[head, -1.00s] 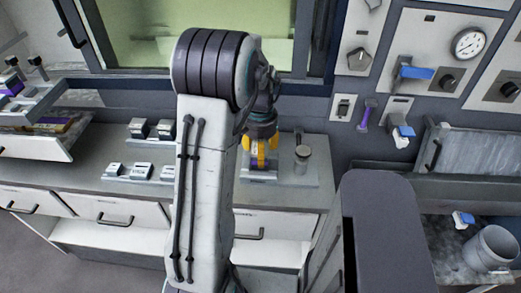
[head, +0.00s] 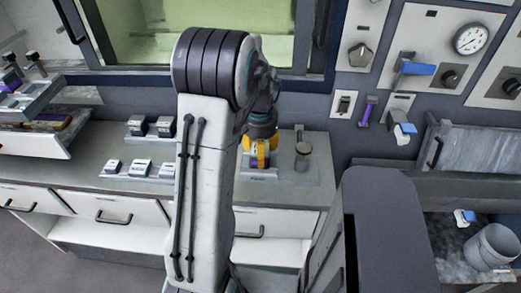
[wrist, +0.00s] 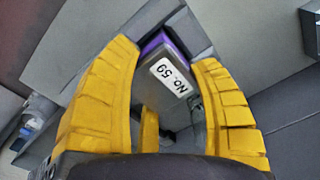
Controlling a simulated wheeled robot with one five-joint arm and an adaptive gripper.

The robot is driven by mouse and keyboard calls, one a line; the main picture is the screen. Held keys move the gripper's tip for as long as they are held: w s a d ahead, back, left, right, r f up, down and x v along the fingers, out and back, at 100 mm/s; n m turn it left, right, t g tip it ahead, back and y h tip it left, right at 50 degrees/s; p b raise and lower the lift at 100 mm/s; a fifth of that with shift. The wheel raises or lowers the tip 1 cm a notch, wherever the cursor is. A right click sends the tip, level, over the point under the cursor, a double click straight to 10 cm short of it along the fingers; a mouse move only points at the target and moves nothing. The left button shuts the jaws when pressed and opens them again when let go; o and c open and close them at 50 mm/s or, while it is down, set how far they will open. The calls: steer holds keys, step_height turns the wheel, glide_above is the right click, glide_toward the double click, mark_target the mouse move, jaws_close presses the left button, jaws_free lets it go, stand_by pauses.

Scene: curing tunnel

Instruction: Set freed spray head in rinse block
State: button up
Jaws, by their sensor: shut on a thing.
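My gripper (head: 257,155) has yellow fingers and points down over the counter, beside a short round post. In the wrist view, the fingers (wrist: 165,100) are closed around a grey piece (wrist: 170,85) with a purple edge and a white label reading "No. 59". It looks like the spray head. In the head view, little of this piece shows between the fingers. A low grey block or plate (head: 258,173) lies directly under the fingers; I take it for the rinse block. I cannot tell whether the piece is seated in it.
A short round post (head: 302,150) stands close to the right of my gripper. Labelled blocks (head: 140,169) stand on the counter to the left. An open drawer (head: 40,140) is at far left, and a grey bucket (head: 494,246) at lower right. Wall levers are behind.

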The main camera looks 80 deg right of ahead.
steer(key=shift+f, duration=0.15)
steer(key=o, duration=1.3)
steer(key=shift+o, duration=0.2)
